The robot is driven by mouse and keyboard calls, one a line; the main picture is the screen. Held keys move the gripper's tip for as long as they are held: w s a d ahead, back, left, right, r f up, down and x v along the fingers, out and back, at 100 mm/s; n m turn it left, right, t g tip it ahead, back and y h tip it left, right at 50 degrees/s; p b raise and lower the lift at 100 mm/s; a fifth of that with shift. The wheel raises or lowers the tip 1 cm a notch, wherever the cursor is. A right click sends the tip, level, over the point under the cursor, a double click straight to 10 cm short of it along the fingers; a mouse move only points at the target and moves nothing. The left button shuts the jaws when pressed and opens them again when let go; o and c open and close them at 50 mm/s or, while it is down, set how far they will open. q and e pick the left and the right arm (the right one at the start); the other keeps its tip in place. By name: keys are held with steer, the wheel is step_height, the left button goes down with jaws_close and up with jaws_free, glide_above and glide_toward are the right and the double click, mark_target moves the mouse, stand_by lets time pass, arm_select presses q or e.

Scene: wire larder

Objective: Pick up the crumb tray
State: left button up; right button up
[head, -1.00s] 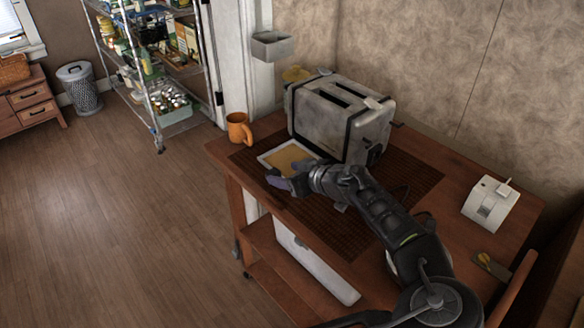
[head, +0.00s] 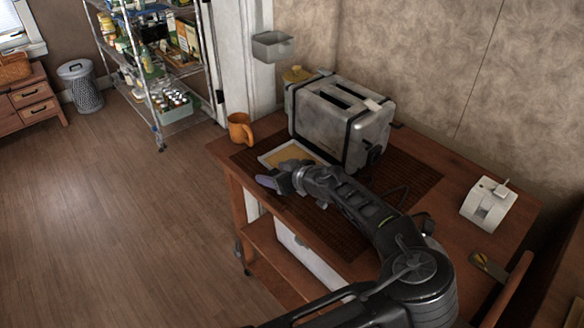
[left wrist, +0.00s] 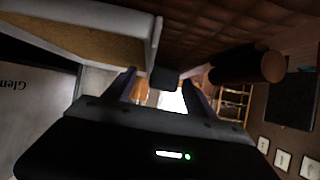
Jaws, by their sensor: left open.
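The crumb tray (head: 268,158) is a shallow pale tray with a tan floor, lying on the dark mat in front of the toaster (head: 330,122). My left gripper (head: 267,182) is at the tray's near side, and my wrist hides part of the tray. In the left wrist view the tray (left wrist: 85,40) fills the upper left, with its pale rim beside the fingers. The left gripper (left wrist: 160,88) is open there. A small dark block (left wrist: 163,78) shows between the fingers at the rim's end; I cannot tell whether they touch it. My right gripper is out of view.
An orange mug (head: 240,130) stands at the table's left corner, close beyond the tray. A white device (head: 488,205) stands at the right. The table's front edge runs close below my left gripper.

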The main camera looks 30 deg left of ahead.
arm_select(q)
steer(key=shift+c, duration=0.4)
jaws_close()
stand_by(0.6)
